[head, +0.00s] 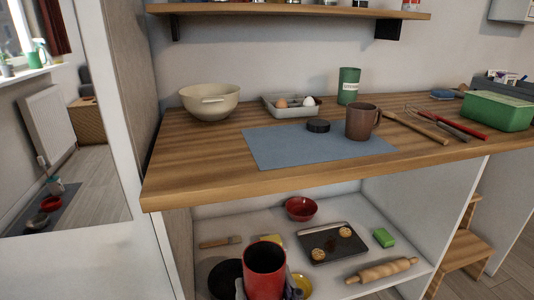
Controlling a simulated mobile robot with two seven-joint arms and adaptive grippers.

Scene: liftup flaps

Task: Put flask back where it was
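A red open-topped cylinder (265,257), which looks like the flask, stands upright at the bottom centre, its dark inside showing. Dark grey gripper parts (266,290) show on both sides of its lower part. The frame edge cuts them off, so I cannot tell which arm they belong to or how firmly they close on it. No other gripper is clearly in view.
The wooden counter (200,165) also holds a beige bowl (210,101), an egg tray (291,105), a green canister (349,85), tools and a green box (497,110). The shelf below holds a red bowl (301,208), dark tray (332,242) and rolling pin (382,270). The mat's left part is clear.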

